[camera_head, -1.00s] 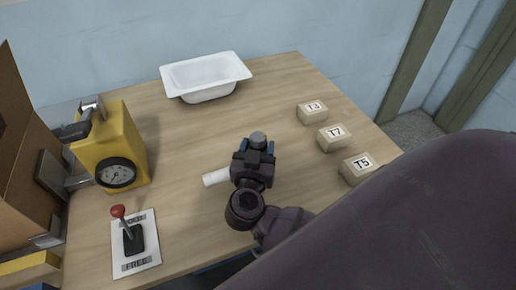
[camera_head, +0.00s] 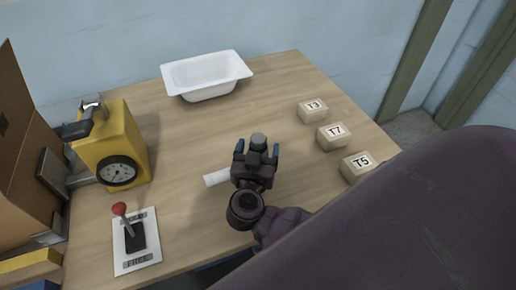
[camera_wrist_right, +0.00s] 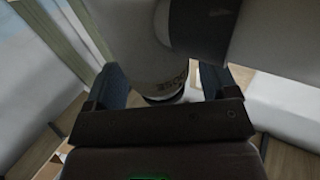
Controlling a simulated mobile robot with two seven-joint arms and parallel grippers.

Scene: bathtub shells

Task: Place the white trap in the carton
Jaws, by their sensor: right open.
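A white pipe-like piece (camera_head: 216,178), which looks like part of the white trap, lies on the table in the head view, just left of my right gripper. My left gripper is not in view.
A white tub shell (camera_head: 207,76) sits at the back. A yellow gauge unit (camera_head: 125,140) stands beside the carton, with a red-knobbed lever (camera_head: 127,232) in front. Blocks T3 (camera_head: 312,111), T7 (camera_head: 333,136) and T5 (camera_head: 356,166) line the right side.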

